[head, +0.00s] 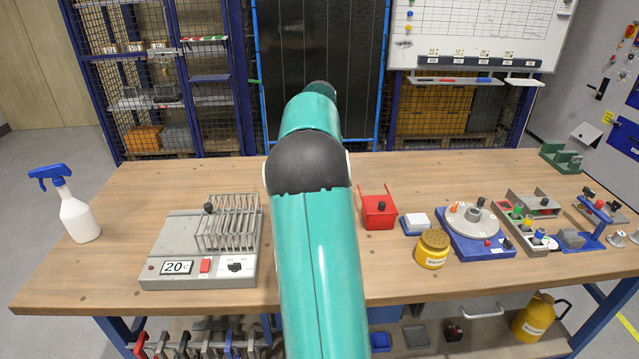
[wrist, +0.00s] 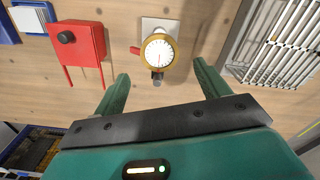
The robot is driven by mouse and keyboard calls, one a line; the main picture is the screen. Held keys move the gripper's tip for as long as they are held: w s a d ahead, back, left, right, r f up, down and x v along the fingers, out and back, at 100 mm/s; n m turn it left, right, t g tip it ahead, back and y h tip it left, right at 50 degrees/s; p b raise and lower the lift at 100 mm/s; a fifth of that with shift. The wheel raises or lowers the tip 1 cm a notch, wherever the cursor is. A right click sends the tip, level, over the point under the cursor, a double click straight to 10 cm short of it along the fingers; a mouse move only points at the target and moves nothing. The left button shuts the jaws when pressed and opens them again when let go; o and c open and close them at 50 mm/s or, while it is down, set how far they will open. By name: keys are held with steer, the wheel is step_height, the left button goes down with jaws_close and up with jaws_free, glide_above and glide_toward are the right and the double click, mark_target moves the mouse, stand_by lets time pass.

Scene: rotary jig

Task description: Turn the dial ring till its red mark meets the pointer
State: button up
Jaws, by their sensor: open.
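A round white-faced dial with a gold ring (wrist: 160,53) stands on a pale plate (wrist: 150,23) on the bench in the wrist view. A thin dark line shows on its face. A short red bar (wrist: 135,50) sticks out at its left, and a dark grey piece is at its lower edge. I cannot make out a red mark on the ring or tell which part is the pointer. My gripper (wrist: 160,80) is open and empty, its fingers apart on either side below the dial in the picture. In the head view my arm hides the dial and the gripper.
A red bin (head: 379,211) and a wire rack on a grey heater (head: 180,255) stand either side of my arm. Further right are a yellow pot (head: 432,249), a grey disc (head: 471,224) on a blue base, and several small fixtures. A spray bottle (head: 77,218) stands far left.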

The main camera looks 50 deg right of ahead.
step_height(320, 180, up, 9)
steer(key=shift+a+r, duration=0.1)
steer(key=shift+r, duration=0.05)
stand_by(0.6)
steer(key=a+r+n+t, duration=0.1)
steer(key=a+r, duration=0.1)
steer(key=a, duration=1.1)
steer(key=a+r+n+t, duration=0.1)
steer(key=a+r+t, duration=0.15)
steer(key=a, duration=1.05)
steer(key=s+a+f+n, duration=0.1)
steer(key=s+a+f, duration=0.2)
steer(key=a, duration=0.4)
steer(key=s+a+f+n+t, duration=0.1)
steer(key=s+a+f, duration=0.2)
steer(key=s+a, duration=0.3)
steer(key=s+a+f+n+t, duration=0.1)
steer(key=s+a+f, duration=0.2)
steer(key=a, duration=0.6)
steer(key=shift+s+a+f+n, duration=0.15)
steer(key=shift+s+f+n, duration=0.2)
steer(key=shift+s, duration=0.7)
